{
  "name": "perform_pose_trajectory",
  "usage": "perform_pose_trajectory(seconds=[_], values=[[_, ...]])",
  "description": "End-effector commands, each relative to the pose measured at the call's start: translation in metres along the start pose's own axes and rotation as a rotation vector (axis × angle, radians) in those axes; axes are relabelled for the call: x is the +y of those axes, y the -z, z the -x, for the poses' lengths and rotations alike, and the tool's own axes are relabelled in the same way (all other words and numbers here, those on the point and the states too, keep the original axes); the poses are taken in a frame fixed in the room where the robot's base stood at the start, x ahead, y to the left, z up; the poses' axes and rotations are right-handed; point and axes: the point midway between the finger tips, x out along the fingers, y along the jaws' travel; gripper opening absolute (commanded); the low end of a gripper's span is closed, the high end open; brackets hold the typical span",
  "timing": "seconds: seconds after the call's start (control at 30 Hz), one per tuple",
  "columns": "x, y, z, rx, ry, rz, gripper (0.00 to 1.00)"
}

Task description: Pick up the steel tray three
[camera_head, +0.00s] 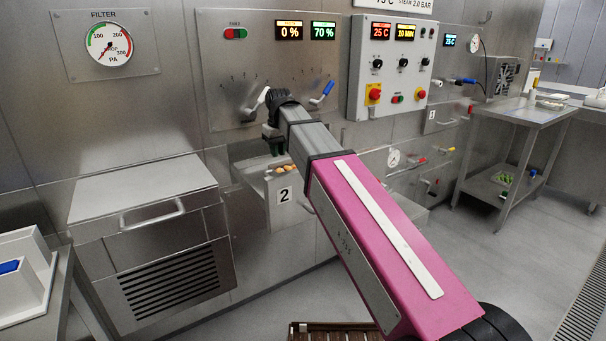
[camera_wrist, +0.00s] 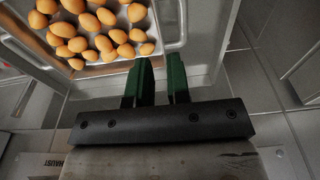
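A shallow steel tray (camera_wrist: 99,71) holding several brown, egg-like pieces shows at the upper left of the wrist view. I see no number three on it. In the head view, similar pieces lie in an open bay above a steel front marked 2 (camera_head: 284,195). My gripper (camera_wrist: 161,62) has two green fingers with a narrow gap between them, beside the tray's right side. A rounded steel bar, perhaps a handle, lies just beyond the fingertips; whether they touch or hold it I cannot tell. In the head view my gripper (camera_head: 275,145) is small and partly hidden by my arm.
A steel cabinet with a handle (camera_head: 152,214) stands left of the bay. Control panels (camera_head: 392,68) with knobs and levers are above. A steel side table (camera_head: 520,113) stands at the right, and a brown slatted thing (camera_head: 335,333) is at the bottom. The floor between is clear.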

Motion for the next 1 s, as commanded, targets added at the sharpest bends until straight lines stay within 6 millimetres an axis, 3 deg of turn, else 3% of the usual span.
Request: perform_pose_trajectory(seconds=[0.23, 0.57, 0.8, 1.0], values=[[0.001, 0.0, -0.035, 0.0, 0.0, -0.002, 0.17], [0.001, 0.001, -0.056, 0.001, 0.0, -0.003, 0.17], [0.002, 0.003, -0.086, 0.0, 0.0, -0.003, 0.17], [0.002, 0.003, -0.098, 0.002, 0.0, -0.003, 0.17]])
